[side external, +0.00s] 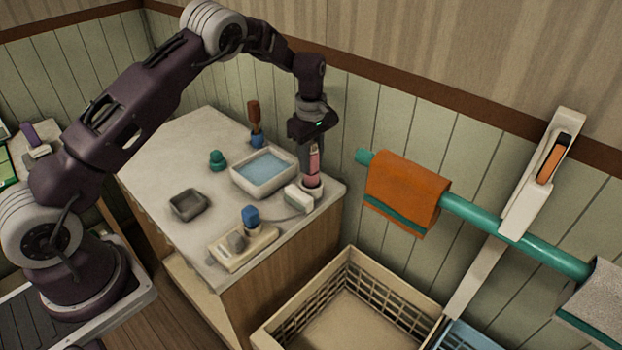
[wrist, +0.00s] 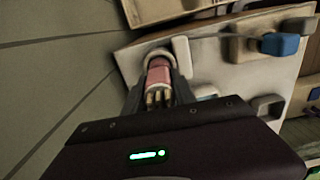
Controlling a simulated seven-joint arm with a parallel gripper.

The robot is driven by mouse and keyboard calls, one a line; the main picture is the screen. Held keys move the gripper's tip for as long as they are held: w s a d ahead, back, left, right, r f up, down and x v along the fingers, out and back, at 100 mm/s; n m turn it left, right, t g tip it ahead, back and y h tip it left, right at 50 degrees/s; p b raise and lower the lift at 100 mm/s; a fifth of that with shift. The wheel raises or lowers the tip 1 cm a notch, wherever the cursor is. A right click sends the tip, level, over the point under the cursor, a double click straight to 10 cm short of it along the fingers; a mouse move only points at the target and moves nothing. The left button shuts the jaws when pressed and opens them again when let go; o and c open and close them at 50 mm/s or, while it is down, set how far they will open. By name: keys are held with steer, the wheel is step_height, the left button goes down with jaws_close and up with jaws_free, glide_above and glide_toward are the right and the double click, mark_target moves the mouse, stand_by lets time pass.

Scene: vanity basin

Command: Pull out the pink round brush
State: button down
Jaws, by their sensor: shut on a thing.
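How deep the brush sits in the holder is hidden.
A white charger-like block (side external: 298,198) stands beside the holder. A basin of blue water (side external: 264,168), a grey dish (side external: 188,205) and a tray with a blue-topped item (side external: 243,245) are on the counter. An orange towel (side external: 405,194) hangs on a teal rail to the right.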

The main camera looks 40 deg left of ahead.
mark_target(311, 142)
steer(key=shift+r, duration=1.85)
steer(key=shift+r, duration=0.9)
